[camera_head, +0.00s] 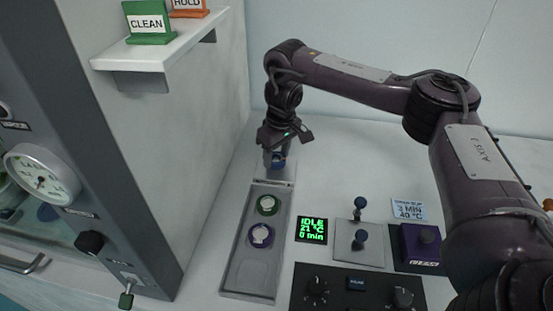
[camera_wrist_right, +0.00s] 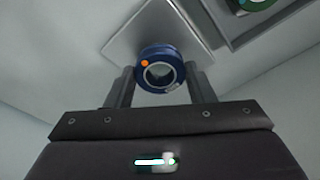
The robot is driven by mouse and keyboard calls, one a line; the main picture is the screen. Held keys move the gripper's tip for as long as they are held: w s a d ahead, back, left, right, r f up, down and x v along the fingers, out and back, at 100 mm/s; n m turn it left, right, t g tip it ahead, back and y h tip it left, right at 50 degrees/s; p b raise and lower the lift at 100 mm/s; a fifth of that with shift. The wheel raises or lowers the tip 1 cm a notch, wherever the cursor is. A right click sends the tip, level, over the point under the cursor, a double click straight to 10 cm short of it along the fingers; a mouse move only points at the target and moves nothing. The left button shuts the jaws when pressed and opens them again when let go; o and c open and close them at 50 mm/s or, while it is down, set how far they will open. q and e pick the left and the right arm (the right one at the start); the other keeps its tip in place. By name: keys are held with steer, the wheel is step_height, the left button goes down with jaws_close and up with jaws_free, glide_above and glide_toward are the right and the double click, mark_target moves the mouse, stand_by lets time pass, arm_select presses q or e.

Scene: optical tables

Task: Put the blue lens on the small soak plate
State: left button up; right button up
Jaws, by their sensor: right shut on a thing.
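My right gripper (camera_head: 277,163) is shut on the blue lens (camera_head: 279,159). In the right wrist view the lens (camera_wrist_right: 160,70) is a blue ring with an orange dot, between the two fingers (camera_wrist_right: 160,88). A small pale square plate (camera_wrist_right: 192,25) lies behind the lens in that view. In the head view this small plate (camera_head: 287,177) shows partly under the gripper, at the far end of the grey tray. I cannot tell whether the lens touches the plate. My left gripper is not in view.
The grey tray (camera_head: 238,278) holds a green-ringed lens (camera_head: 267,205) and a purple-ringed lens (camera_head: 260,236). A gauge cabinet (camera_head: 105,190) stands left.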

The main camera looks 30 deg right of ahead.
mark_target(280, 161)
steer(key=shift+f, duration=0.7)
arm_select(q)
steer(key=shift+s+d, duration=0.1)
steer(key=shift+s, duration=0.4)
arm_select(e)
steer(key=o, duration=1)
steer(key=shift+f, duration=0.1)
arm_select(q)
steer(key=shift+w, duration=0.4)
arm_select(e)
steer(key=shift+r, duration=0.3)
arm_select(q)
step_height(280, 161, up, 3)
steer(key=p, duration=0.3)
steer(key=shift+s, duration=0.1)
arm_select(e)
steer(key=r, duration=0.4)
steer(key=s+r, duration=0.1)
steer(key=r, duration=0.6)
steer(key=shift+s+d+r, duration=0.2)
steer(key=shift+r, duration=0.15)
